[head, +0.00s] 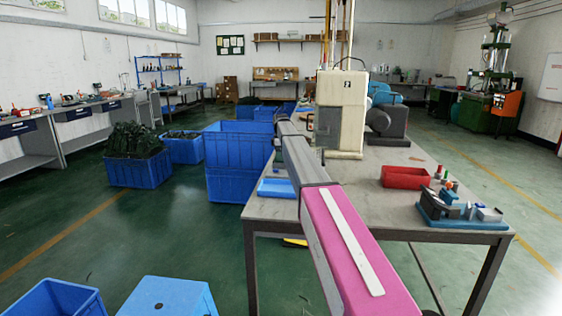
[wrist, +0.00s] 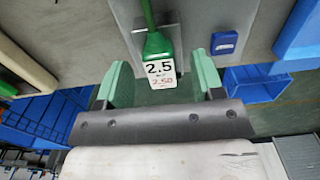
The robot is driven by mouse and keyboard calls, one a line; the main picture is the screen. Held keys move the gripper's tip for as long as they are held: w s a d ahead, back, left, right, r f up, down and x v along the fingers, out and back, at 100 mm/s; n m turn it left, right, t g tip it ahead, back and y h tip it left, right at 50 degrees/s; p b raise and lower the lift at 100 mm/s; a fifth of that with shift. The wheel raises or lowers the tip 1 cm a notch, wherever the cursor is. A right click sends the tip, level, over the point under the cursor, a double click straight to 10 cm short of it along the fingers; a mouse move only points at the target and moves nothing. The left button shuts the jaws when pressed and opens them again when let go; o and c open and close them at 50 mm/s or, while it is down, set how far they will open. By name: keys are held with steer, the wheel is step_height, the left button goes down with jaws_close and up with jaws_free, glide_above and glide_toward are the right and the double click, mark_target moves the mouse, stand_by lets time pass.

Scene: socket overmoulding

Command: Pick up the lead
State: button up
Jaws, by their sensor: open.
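My gripper (wrist: 157,75) is open, its two pale green fingers apart in the wrist view. Between and beyond the fingers is a green piece (wrist: 151,40) with a narrow stem and a white label (wrist: 161,69) reading 2.5. It lies over a grey plate (wrist: 173,35). I cannot tell whether either finger touches it. No lead is clearly identifiable at my gripper. In the head view, dark coiled cable-like items (head: 133,140) fill a blue crate at left. My arm reaches along the table, and my gripper is hidden there.
The grey table (head: 370,205) carries a cream machine (head: 341,105), a red bin (head: 407,177), a blue fixture (head: 460,212) and a blue tray (head: 277,188). Stacked blue crates (head: 236,150) stand left of it. The wrist view shows a small blue block (wrist: 224,43) at right. Green floor is free at left.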

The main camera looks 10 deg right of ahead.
steer(key=shift+f, duration=0.8)
steer(key=c, duration=1.1)
